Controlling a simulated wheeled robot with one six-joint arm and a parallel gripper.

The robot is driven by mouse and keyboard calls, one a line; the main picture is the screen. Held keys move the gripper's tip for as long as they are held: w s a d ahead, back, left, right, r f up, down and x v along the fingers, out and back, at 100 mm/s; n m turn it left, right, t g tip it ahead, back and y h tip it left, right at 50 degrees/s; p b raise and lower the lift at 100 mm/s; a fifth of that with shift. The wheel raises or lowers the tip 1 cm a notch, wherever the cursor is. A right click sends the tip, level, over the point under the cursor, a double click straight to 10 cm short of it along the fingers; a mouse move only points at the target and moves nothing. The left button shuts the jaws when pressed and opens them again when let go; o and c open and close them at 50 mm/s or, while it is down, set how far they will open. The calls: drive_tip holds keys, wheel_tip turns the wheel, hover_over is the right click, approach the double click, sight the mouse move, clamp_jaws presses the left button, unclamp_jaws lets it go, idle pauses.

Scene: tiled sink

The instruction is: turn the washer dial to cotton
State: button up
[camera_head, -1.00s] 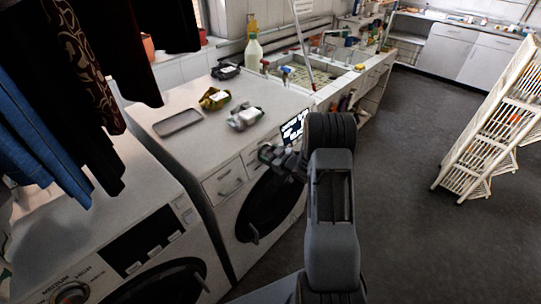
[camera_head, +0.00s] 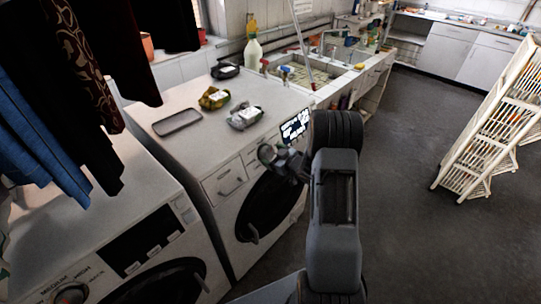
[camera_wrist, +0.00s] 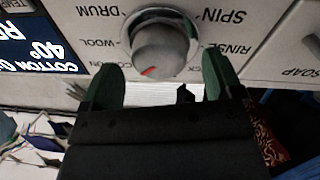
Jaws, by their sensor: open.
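The washer dial (camera_wrist: 162,50) is a grey round knob with a red mark in the upside-down wrist view. The mark points down-left, toward a partly hidden label starting "CO". Words such as DRUM, WOOL, SPIN and RINSE ring the dial. The display (camera_wrist: 35,42) beside it shows "COTTON" and "40°". My gripper (camera_wrist: 162,84) is open, one green fingertip on each side below the dial, with nothing between them. In the head view my gripper (camera_head: 270,156) is at the front panel of the middle washer (camera_head: 218,172); the dial is hard to make out there.
A tray (camera_head: 178,122), a yellow packet (camera_head: 214,98) and a grey packet (camera_head: 245,116) lie on the washer top. Another washer (camera_head: 150,235) stands at the lower left, under hanging clothes (camera_head: 70,90). A white rack (camera_head: 490,125) stands right; the floor between is clear.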

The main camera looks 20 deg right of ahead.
drive_tip(key=b+v, duration=0.1)
drive_tip(key=v, duration=1.1)
drive_tip(key=shift+f, duration=0.15)
